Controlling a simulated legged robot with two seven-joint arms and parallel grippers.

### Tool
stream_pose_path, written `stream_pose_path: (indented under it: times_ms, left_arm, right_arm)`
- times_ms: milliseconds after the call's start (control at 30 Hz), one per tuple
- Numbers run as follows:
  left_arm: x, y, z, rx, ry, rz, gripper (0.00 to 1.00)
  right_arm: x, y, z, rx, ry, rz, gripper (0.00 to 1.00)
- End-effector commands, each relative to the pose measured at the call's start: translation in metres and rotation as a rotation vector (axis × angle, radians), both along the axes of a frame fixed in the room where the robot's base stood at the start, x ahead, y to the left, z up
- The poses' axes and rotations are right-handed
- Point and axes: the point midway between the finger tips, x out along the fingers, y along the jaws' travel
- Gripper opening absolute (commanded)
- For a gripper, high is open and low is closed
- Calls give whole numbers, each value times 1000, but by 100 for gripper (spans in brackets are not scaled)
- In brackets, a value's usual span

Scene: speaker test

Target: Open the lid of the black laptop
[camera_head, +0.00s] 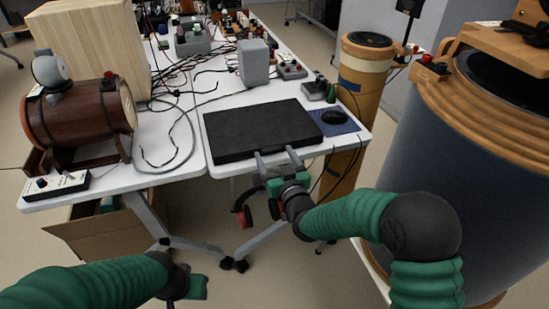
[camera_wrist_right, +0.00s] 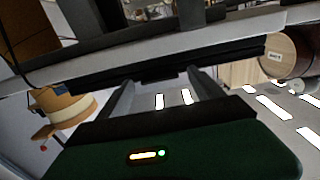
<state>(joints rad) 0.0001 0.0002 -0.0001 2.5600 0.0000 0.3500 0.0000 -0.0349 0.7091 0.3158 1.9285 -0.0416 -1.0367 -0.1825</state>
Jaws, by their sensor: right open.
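The black laptop (camera_head: 260,130) lies closed and flat on the white table, near its front edge. In the right wrist view its dark front edge (camera_wrist_right: 170,65) runs across the upper part. My right gripper (camera_head: 278,156) is at the front edge of the laptop, its two grey fingers apart and pointing at it. In the right wrist view the open, empty fingers (camera_wrist_right: 160,84) reach up to the laptop's edge; I cannot tell if they touch it. My left gripper (camera_head: 192,284) is low in front of the table, away from the laptop; its fingers do not show clearly.
A black mouse (camera_head: 334,117) on a blue pad (camera_head: 345,128) lies right of the laptop. A grey box (camera_head: 254,63) stands behind it. Left are cables, a brown barrel (camera_head: 80,122) and a wooden box (camera_head: 95,45). A large dark cylinder (camera_head: 450,150) stands at right.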

Motion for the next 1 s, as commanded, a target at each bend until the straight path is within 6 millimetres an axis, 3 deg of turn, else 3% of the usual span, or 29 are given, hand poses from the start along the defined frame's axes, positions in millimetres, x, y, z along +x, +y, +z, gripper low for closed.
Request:
stream_pose_path:
  times_ms: [333, 900, 1000]
  left_arm:
    - [0, 0, -2, 0, 0, 0, 36]
    - [0, 0, -2, 0, 0, 0, 36]
    - [0, 0, -2, 0, 0, 0, 36]
  right_arm:
    - [8, 3, 0, 0, 1, 0, 76]
    - [8, 3, 0, 0, 1, 1, 3]
    - [8, 3, 0, 0, 1, 1, 0]
